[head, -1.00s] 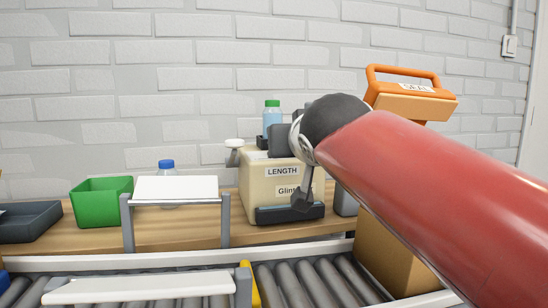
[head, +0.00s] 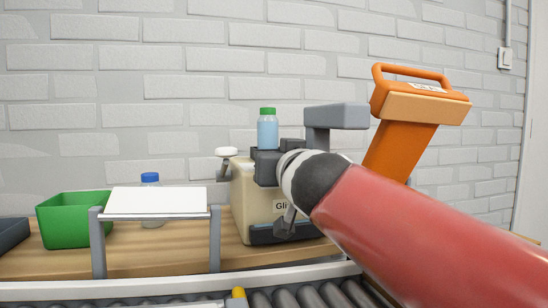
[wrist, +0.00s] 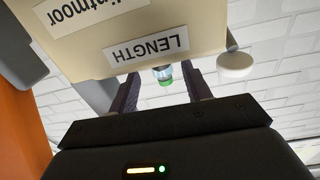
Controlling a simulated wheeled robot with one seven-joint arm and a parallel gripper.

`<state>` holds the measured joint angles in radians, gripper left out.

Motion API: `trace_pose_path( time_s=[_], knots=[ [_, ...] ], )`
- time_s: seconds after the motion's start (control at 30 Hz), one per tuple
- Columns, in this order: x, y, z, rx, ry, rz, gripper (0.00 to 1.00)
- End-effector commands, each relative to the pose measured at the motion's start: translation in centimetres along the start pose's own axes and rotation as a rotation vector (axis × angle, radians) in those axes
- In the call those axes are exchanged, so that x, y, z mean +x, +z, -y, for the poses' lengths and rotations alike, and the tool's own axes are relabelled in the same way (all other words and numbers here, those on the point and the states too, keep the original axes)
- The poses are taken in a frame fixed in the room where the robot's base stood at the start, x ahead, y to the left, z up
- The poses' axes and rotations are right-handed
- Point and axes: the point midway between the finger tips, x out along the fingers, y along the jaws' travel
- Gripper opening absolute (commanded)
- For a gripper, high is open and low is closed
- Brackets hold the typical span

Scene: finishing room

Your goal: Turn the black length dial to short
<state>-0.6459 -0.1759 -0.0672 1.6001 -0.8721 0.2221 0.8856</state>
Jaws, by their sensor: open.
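The cream machine (head: 242,205) stands on the wooden bench, partly covered by my arm in the head view. In the wrist view its front (wrist: 195,25) appears upside down, with the LENGTH label (wrist: 146,48) readable. I cannot make out the black length dial in either current view. My gripper (wrist: 160,88) is open and empty, its two dark fingers apart near the machine's edge by the label. A green-capped bottle (wrist: 164,75) shows between the fingers, farther back. In the head view my wrist hides the LENGTH label.
A white knob (head: 226,151) stands at the machine's upper left. A green bin (head: 75,222), a white panel on legs (head: 155,200) and a blue-capped bottle (head: 150,180) are to the left. An orange device (head: 400,150) stands right. A roller conveyor (head: 310,297) runs in front.

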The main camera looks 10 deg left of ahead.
Motion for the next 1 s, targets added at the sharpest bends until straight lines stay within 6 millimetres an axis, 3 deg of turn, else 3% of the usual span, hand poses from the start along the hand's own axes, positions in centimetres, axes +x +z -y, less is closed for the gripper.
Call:
trace_pose_path(
  time_s=[0.2,0.57,0.9,1.0],
  knots=[
    [2.8,-0.1,0.0,0.000,0.000,0.001,0.49],
    [3.5,0.0,0.0,-0.001,0.000,0.000,0.49],
    [3.5,0.0,0.0,-0.001,0.000,0.000,0.05],
    [3.5,-0.1,0.0,-0.001,-0.001,0.001,0.04]
  ],
)
